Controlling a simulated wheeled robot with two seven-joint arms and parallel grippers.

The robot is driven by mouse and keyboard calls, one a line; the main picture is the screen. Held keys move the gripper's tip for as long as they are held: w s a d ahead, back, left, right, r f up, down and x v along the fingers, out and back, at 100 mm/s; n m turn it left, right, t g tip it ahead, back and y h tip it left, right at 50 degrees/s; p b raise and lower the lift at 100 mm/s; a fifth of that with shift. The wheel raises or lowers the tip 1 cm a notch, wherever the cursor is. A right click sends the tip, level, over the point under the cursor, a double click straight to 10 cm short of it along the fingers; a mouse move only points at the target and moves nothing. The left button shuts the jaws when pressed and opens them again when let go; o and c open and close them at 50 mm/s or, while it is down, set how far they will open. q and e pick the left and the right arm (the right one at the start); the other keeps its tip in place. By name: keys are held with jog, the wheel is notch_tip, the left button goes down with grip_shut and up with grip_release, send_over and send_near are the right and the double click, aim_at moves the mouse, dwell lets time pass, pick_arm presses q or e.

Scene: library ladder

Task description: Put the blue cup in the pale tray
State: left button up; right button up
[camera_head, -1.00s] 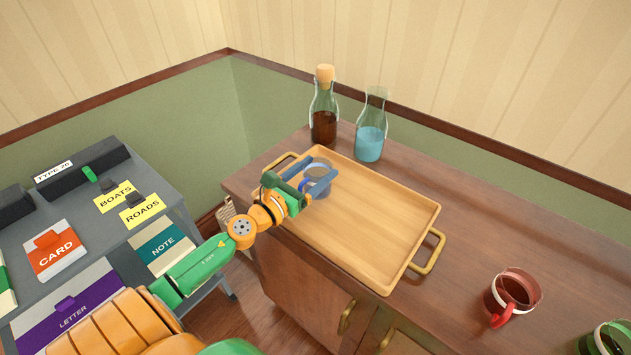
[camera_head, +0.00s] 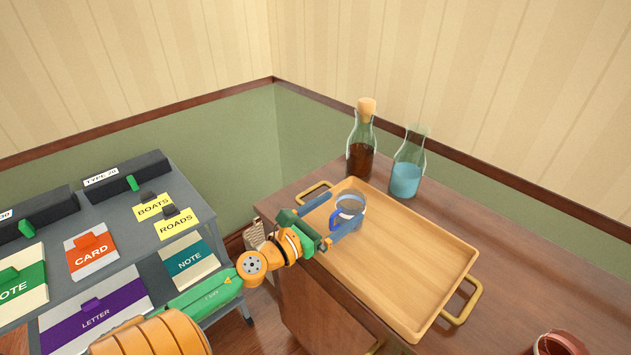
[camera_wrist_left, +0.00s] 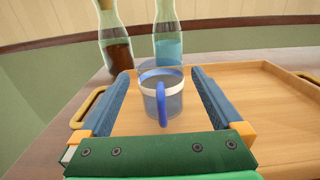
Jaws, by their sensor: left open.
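The blue cup (camera_head: 349,212) is glassy with a pale rim band and a blue handle. It stands upright inside the pale tray (camera_head: 440,258), near its left end. In the left wrist view the cup (camera_wrist_left: 172,100) is ahead of my left gripper, its handle facing me. My left gripper (camera_head: 341,214) is open, with its blue fingers on either side of the cup and a gap visible on both sides. The tray is light wood with brass handles and lies on the brown cabinet. My right gripper is not in view.
A corked bottle of brown liquid (camera_head: 361,143) and a bottle of blue liquid (camera_head: 407,165) stand behind the tray. A red cup (camera_head: 560,343) is at the lower right. A grey desk with labelled cards (camera_head: 92,250) is at the left. The tray's right part is empty.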

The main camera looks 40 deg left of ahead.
pick_arm(q)
jog(key=s+b, duration=0.1)
jog(key=s, duration=0.1)
jog(key=s+b, duration=0.1)
jog(key=s, duration=0.2)
jog(key=s+b, duration=0.1)
jog(key=s, duration=0.2)
jog(key=shift+a+f, duration=0.15)
jog(key=shift+a, duration=0.15)
jog(key=shift+s, duration=0.1)
